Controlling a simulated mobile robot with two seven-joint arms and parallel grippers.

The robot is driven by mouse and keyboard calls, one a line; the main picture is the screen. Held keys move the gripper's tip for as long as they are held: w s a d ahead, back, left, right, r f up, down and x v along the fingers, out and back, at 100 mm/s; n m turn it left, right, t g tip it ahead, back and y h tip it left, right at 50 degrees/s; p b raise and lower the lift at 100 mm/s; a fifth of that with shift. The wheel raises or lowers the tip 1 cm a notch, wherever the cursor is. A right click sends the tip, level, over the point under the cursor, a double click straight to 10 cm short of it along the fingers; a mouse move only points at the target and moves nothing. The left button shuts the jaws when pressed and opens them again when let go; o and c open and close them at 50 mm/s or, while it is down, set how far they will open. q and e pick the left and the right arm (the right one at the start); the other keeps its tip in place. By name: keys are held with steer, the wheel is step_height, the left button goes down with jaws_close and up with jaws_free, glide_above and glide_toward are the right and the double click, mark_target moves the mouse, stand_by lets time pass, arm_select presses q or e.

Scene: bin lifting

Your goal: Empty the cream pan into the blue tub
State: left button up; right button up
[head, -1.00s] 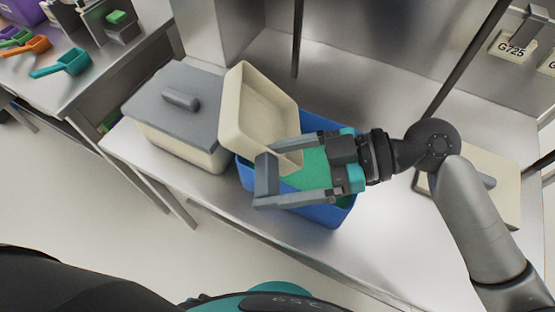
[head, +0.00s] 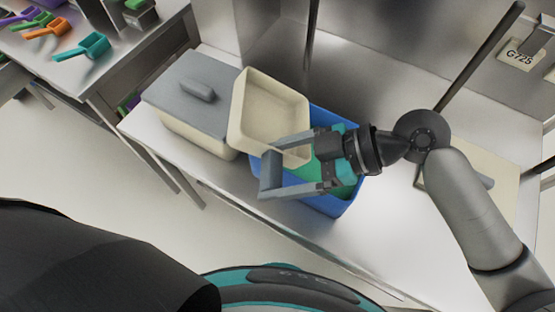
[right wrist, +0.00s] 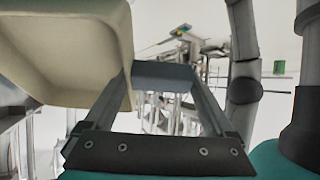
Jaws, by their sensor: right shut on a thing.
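The cream pan (head: 272,112) is steeply tilted over the blue tub (head: 340,203), its open side facing the head camera. Its visible inside looks bare. My right gripper (head: 274,174) is shut on the pan at its lower right edge. In the right wrist view the pan (right wrist: 60,50) fills the upper left beside the fingers (right wrist: 163,80). The tub stands on the metal bench and holds green material (head: 332,172). The pan and gripper hide much of the tub's inside. My left gripper is not in view.
A cream bin with a grey lid (head: 187,90) stands left of the tub. Coloured scoops (head: 82,47) lie on the side table at upper left. The bench front (head: 300,238) is clear.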

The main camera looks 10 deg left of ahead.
steer(key=shift+a+r+h+p, duration=0.25)
steer(key=shift+h+p, duration=0.35)
steer(key=shift+p, duration=0.45)
steer(key=p, duration=0.1)
steer(key=h+p, duration=0.1)
steer(key=p, duration=0.1)
steer(key=shift+a+f+h, duration=0.2)
steer(key=shift+f+h, duration=0.1)
steer(key=shift+f, duration=0.1)
steer(key=shift+f+t, duration=0.15)
steer(key=shift+t, duration=0.15)
arm_select(q)
step_height(320, 180, up, 6)
steer(key=shift+s+d+r, duration=0.15)
steer(key=shift+s+r, duration=0.05)
steer(key=shift+r, duration=0.05)
arm_select(e)
steer(key=shift+f+h, duration=0.25)
steer(key=shift+h, duration=0.05)
